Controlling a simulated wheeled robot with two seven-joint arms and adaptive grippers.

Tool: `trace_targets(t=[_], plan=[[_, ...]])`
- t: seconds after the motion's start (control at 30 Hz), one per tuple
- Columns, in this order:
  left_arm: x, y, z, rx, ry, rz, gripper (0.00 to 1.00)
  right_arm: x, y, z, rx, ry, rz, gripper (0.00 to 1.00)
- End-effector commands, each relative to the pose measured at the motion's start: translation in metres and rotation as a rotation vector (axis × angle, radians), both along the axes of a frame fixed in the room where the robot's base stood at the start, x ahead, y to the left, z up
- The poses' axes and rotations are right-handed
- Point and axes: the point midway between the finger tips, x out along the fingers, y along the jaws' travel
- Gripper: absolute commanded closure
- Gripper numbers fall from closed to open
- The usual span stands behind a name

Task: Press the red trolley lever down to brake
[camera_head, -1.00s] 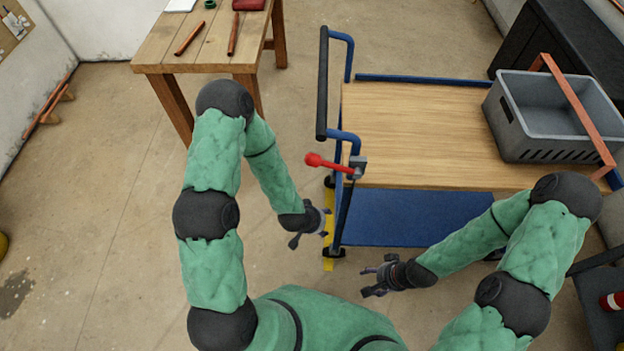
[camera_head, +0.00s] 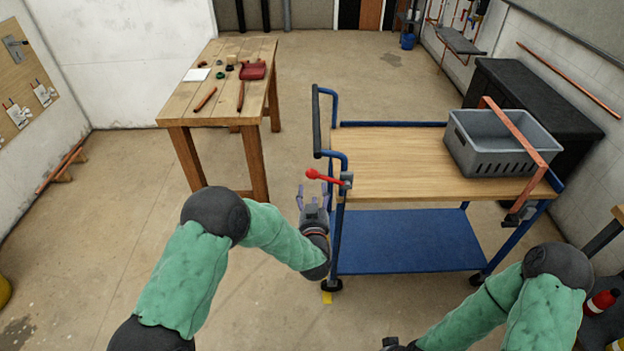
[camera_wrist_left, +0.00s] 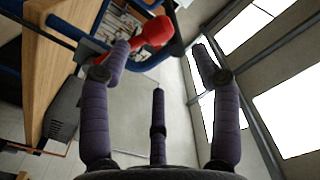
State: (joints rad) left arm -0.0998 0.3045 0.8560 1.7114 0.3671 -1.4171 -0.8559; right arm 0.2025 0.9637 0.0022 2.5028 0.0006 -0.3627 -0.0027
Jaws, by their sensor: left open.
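The red trolley lever (camera_head: 325,176) sticks out to the left from a grey bracket (camera_head: 346,181) on the trolley's blue left end frame. It looks roughly level, its knob end slightly raised. My left gripper (camera_head: 313,190) is open, fingers pointing up, just below the knob in the head view. In the left wrist view the red knob (camera_wrist_left: 152,33) shows beyond the spread fingers (camera_wrist_left: 160,75). I cannot tell whether they touch it. My right gripper (camera_head: 396,344) is mostly cut off at the bottom edge.
The trolley has a wooden top (camera_head: 400,165), a blue lower shelf (camera_head: 405,240) and a black push handle (camera_head: 317,122). A grey crate (camera_head: 500,155) with a copper-coloured bar stands on its right. A wooden workbench (camera_head: 220,75) stands at the back left. Floor between them is open.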

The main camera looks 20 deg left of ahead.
Motion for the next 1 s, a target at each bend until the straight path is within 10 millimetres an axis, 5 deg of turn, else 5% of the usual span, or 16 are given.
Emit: trace_targets(t=[0.5,0.97,1.0], plan=[[0.079,0.023,-0.003,-0.003,0.002,-0.001,0.37,0.0,0.0,-0.02,0.0,0.001,0.0,0.36],[0.091,0.026,-0.001,-0.003,0.002,-0.002,0.37,0.0,0.0,-0.021,0.0,0.001,0.0,0.36],[0.091,0.026,-0.001,-0.003,0.002,-0.002,0.43,0.0,0.0,-0.021,0.0,0.001,0.0,0.36]])
